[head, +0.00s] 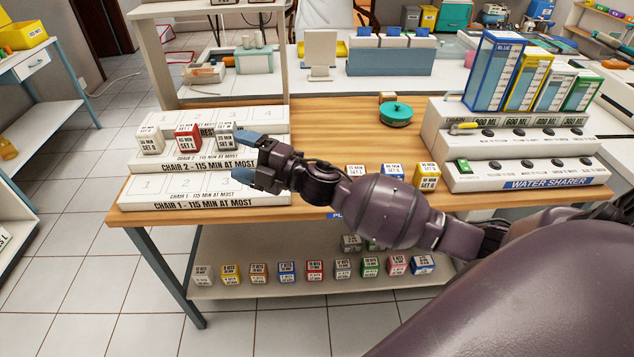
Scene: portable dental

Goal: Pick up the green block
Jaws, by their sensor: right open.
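My right gripper (246,157) reaches in from the right and is open. Its blue-grey fingertips are beside the chair 2 rack, just right of a grey block (224,136); I cannot tell whether they touch it. Another green-marked block (371,266) stands in the row on the shelf under the table. Both are well apart from the gripper. My left gripper is not in view.
The chair racks (205,189) also hold a white block (149,140) and a red block (187,137). Yellow (427,177) and blue blocks stand behind my forearm. A teal round pot (396,114) and the water sharer (520,182) with tall containers stand right.

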